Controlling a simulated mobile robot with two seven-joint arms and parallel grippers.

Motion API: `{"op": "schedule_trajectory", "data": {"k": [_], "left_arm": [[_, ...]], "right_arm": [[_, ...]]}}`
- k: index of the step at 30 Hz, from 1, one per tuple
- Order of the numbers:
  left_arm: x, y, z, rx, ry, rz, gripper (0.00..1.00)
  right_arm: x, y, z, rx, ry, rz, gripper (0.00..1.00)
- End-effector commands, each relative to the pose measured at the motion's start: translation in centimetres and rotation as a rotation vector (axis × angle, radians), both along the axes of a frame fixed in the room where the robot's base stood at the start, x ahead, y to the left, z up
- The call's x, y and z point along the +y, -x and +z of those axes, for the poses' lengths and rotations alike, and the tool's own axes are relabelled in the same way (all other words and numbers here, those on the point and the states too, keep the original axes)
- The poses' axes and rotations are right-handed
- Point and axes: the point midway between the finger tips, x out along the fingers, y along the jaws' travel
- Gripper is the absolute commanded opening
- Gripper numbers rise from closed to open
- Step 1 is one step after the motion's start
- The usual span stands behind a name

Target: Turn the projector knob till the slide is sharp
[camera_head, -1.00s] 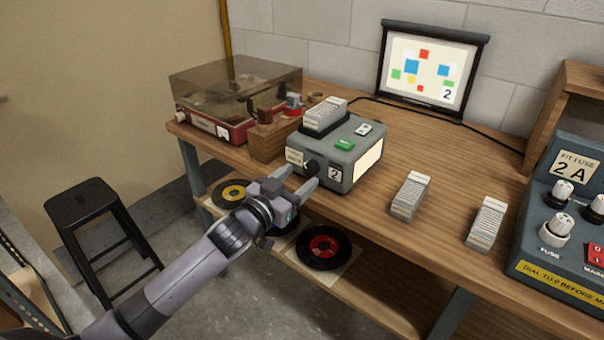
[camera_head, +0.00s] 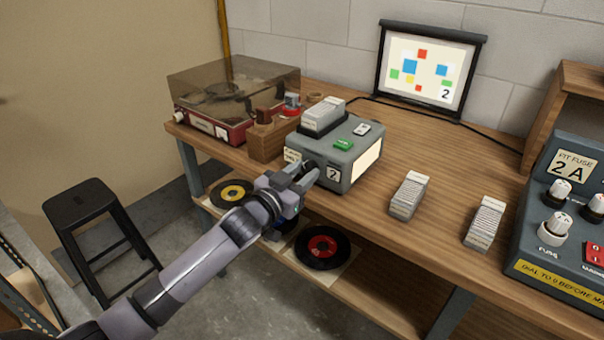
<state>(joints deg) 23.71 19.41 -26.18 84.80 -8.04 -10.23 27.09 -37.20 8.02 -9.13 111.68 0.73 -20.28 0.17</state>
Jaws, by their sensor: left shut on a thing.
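The grey projector (camera_head: 350,150) stands on the wooden bench with a slide tray (camera_head: 323,115) on top and a "2" label on its front. My left gripper (camera_head: 308,175) is at the projector's front face, shut on the focus knob, which its fingers mostly hide. The screen (camera_head: 428,70) against the wall shows coloured squares and a "2"; their edges look fairly clear at this size, but I cannot tell fine sharpness. My right gripper is not in view.
A record player (camera_head: 230,95) and a wooden block (camera_head: 267,140) stand left of the projector. Two loose slide trays (camera_head: 408,195) (camera_head: 484,222) and a fuse panel (camera_head: 565,215) are to the right. A black stool (camera_head: 80,205) stands on the floor.

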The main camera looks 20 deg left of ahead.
Motion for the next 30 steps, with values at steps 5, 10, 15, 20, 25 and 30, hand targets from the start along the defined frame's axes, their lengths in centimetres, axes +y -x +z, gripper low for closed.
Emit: {"op": "schedule_trajectory", "data": {"k": [5,10,15,20,25,30], "left_arm": [[-0.03,0.0,-0.01,-0.054,-0.151,0.0,0.04],[-0.03,0.0,-0.11,-0.1,-0.279,-0.001,0.04],[-0.02,0.0,-0.15,-0.111,-0.309,0.0,0.04],[-0.02,0.0,-0.16,-0.111,-0.307,0.0,0.04],[-0.02,0.0,-0.15,-0.11,-0.306,0.0,0.6],[-0.02,0.0,-0.13,-0.11,-0.306,0.0,0.6]], "right_arm": [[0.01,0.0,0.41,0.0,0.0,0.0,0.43],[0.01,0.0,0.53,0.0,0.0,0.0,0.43],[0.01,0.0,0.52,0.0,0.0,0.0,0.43],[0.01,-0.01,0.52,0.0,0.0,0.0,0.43],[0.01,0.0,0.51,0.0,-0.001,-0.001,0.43],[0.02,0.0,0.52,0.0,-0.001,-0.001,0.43]]}}
